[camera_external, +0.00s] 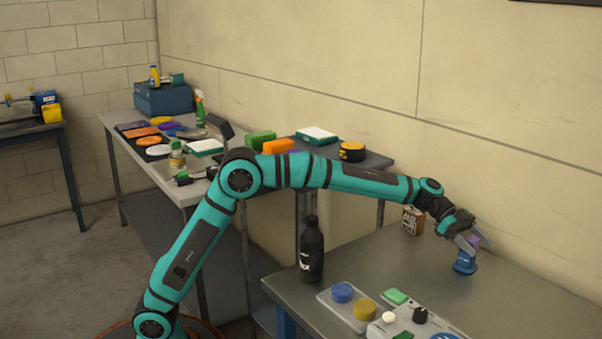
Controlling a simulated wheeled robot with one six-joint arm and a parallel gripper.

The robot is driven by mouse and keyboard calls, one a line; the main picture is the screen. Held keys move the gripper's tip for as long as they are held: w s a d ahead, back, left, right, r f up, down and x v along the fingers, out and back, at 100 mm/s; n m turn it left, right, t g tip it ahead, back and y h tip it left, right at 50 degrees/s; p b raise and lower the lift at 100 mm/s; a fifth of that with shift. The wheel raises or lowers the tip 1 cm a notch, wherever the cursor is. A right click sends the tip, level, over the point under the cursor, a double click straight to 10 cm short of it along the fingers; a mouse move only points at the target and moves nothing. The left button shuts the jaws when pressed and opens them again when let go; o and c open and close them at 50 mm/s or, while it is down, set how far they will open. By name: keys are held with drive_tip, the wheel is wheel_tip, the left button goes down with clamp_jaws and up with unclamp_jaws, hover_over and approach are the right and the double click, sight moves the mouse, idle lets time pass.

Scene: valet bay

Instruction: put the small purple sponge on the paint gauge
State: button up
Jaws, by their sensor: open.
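A small purple piece, which looks like the small purple sponge (474,241), shows at my gripper's fingers, just above a small blue object (465,264) on the grey table. The blue object may be the paint gauge; its details are too small to tell. My gripper (470,243) is open, tilted down, with its fingers beside the purple sponge. The sponge seems to rest on top of the blue object, but the fingers hide part of it and I cannot see the contact clearly.
A brown box (412,220) stands left of my gripper, near the wall. A black bottle (312,252) stands at the table's left edge. A tray (335,308) with round pads and a green sponge (396,297) lie in front. The table's middle is clear.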

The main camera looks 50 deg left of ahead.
drive_tip(key=v, duration=1.2)
